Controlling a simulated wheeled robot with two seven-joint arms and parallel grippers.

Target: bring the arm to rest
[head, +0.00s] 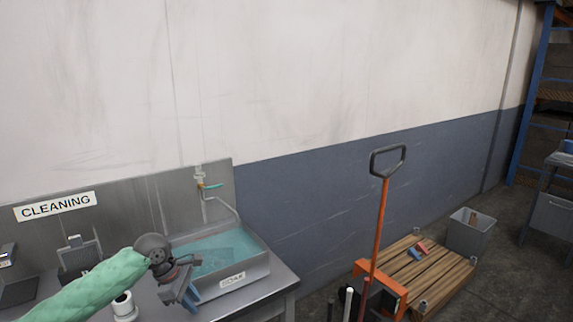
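My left arm in its green sleeve comes in from the lower left of the head view. My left gripper (188,300) is over the front left of the sink, in front of its rim. Its fingers point down and are small and partly overlapped, so I cannot tell whether they are open or shut, and I see no object clearly held. The grey sink (258,269) holds blue-green water, with a darker rectangular shape under the surface. My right gripper is out of view.
A metal counter (270,290) carries the sink. A white roll-like item (124,308) stands close below my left forearm. An orange pallet jack (379,220) and wooden pallet (440,283) stand to the right.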

